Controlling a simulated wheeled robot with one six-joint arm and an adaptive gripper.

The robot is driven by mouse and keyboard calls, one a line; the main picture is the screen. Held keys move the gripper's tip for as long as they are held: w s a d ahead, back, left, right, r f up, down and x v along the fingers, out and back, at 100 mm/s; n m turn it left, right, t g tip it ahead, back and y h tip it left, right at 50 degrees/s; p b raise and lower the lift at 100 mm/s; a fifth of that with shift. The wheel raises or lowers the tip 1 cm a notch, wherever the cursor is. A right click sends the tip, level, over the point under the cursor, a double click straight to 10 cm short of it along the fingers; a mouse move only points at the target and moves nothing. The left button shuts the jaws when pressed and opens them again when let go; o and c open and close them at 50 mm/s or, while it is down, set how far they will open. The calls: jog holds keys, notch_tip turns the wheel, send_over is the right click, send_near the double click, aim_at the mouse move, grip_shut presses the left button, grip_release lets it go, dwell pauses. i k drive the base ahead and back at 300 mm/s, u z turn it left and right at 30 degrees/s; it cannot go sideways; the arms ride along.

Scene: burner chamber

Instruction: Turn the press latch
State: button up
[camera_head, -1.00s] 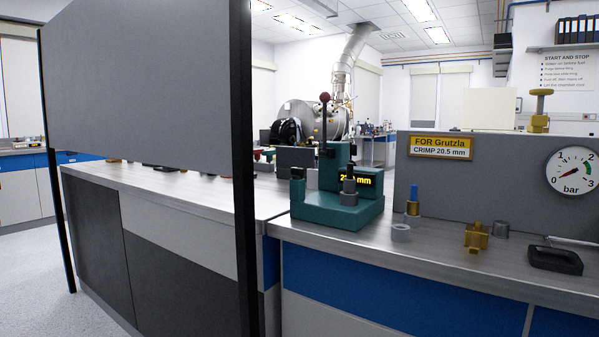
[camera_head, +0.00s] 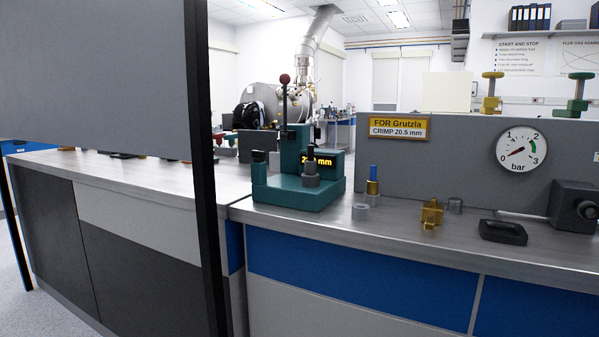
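A green press (camera_head: 300,195) stands on the metal worktop, left of the grey gauge panel. Its upright lever (camera_head: 284,105) ends in a dark red ball. An amber display (camera_head: 318,160) on the press reads in mm, with some digits hidden behind a grey cylindrical part (camera_head: 311,175). A small post with a dark top (camera_head: 258,165) rises at the left of the press; I cannot tell whether it is the latch. My gripper is out of view.
A gauge (camera_head: 522,149) and a yellow sign (camera_head: 399,127) are on the panel. Brass fittings (camera_head: 432,213), a grey ring (camera_head: 360,211), a black tray (camera_head: 503,232) and a black box (camera_head: 573,206) sit on the worktop. A grey partition with a dark post (camera_head: 203,170) stands close at left.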

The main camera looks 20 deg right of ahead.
aim_at(257, 156)
jog(key=z, duration=0.05)
jog(key=k, duration=0.55)
jog(key=u, duration=0.75)
jog(key=i, duration=1)
jog(key=z, duration=0.45)
